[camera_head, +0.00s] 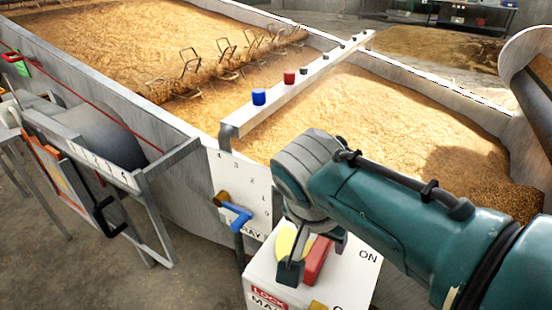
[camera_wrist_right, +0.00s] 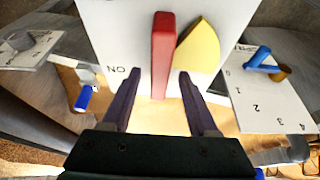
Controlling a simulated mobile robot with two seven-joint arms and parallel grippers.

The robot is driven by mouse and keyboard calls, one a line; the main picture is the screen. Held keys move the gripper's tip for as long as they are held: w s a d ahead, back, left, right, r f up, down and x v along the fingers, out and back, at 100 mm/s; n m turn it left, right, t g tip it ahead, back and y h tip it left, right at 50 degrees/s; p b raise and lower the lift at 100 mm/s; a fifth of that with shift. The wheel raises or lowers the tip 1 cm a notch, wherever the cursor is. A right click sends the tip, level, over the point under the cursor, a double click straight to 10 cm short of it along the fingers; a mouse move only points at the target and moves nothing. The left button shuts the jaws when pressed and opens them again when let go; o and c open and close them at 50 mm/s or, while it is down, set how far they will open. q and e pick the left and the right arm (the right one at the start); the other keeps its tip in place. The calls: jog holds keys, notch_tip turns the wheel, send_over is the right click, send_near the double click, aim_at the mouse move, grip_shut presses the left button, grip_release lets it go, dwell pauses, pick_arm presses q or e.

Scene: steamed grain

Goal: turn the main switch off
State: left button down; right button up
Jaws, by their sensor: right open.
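The main switch box (camera_head: 345,285) is white, at the bottom centre of the head view, with "ON" on its face and a red LOCK label (camera_head: 268,294). Its red handle (camera_head: 317,260) stands out beside a yellow piece (camera_head: 286,241). The wrist view shows the red handle (camera_wrist_right: 162,50) and the yellow piece (camera_wrist_right: 200,50) close up. My right gripper (camera_wrist_right: 159,80) is open, its purple fingers on either side of the handle's near end, with a gap visible at each side. Part of the switch face is hidden by my right arm in the head view. My left gripper is not in view.
A white panel with numbers and a blue lever (camera_head: 236,214) stands just left of the switch. A long grain trough (camera_head: 180,150) lies behind, crossed by a white bar (camera_head: 300,80) with blue and red knobs. A grey bracketed unit (camera_head: 100,150) stands at left.

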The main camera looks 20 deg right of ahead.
jog(key=p+v, duration=0.3)
jog(key=v, duration=0.4)
jog(key=shift+r+p, duration=0.15)
jog(key=shift+p, duration=0.25)
jog(key=shift+s+a+r, duration=0.2)
jog(key=shift+s+r, duration=0.05)
jog(key=shift+r, duration=0.3)
